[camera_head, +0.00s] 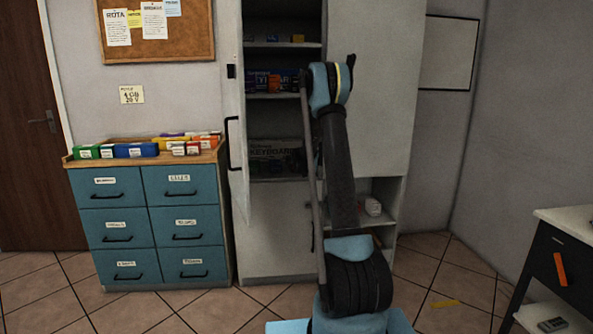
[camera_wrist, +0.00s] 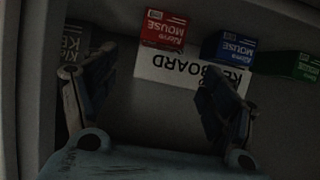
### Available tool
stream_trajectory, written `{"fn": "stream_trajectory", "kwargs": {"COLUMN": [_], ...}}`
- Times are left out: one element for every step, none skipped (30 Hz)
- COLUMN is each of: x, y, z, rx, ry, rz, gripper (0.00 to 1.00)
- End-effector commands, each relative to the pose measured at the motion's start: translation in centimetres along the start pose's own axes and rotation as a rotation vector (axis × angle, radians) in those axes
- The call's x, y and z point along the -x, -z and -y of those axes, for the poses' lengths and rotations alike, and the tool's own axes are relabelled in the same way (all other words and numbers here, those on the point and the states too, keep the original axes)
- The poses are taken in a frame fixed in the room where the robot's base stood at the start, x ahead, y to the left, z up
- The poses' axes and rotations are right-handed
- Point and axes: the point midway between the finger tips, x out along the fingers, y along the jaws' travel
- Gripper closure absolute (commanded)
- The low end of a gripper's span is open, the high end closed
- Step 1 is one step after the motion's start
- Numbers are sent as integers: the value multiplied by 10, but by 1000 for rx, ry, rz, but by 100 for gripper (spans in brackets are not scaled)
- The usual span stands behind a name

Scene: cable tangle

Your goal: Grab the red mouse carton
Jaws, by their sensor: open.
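The red mouse carton (camera_wrist: 164,28) shows in the wrist view at the top, a little left of centre, with its lettering upside down. It sits by the edge of a white keyboard box (camera_wrist: 180,70). My gripper (camera_wrist: 156,64) is open, its two fingers spread apart with nothing held between them. The red carton lies beyond the fingertips, roughly in line with the gap. In the head view my arm stands in front of the tall cabinet (camera_head: 276,225) and I cannot make out the gripper or the red mouse carton there.
A blue mouse carton (camera_wrist: 229,47) is right of the red one, near the right finger, and a green carton (camera_wrist: 294,65) is farther right. A dark keyboard box (camera_wrist: 73,44) is at left. The cabinet door (camera_head: 236,140) stands open. Blue drawers (camera_head: 150,225) stand left.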

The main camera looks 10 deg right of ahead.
Motion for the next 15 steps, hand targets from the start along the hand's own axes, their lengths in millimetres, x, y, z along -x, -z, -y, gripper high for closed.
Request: {"fn": "stream_trajectory", "kwargs": {"x": [-8, -13, -18, -23, -27, -33, -37, -42, -48, -52, -56, -62, -66, -70, -74], "y": [0, 0, 0, 0, 0, 0, 0, 0, 0, 0, 0, 0, 0, 0, 0], "z": [0, 0, 0, 0, 0, 0, 0, 0, 0, 0, 0, 0, 0, 0, 0], "rx": [0, 0, 0, 0, 0, 0, 0, -1, -1, -1, -1, -1, -1, -1, -1], "ry": [0, 0, 0, 0, 0, 0, 0, 0, 0, 0, 0, 0, 0, 0, 0], "rz": [0, 0, 0, 0, 0, 0, 0, 0, 0, 0, 0, 0, 0, 0, 0], "gripper": [22, 22, 22, 22, 22, 22, 22, 22, 22, 22, 22, 22, 22, 22, 22]}}
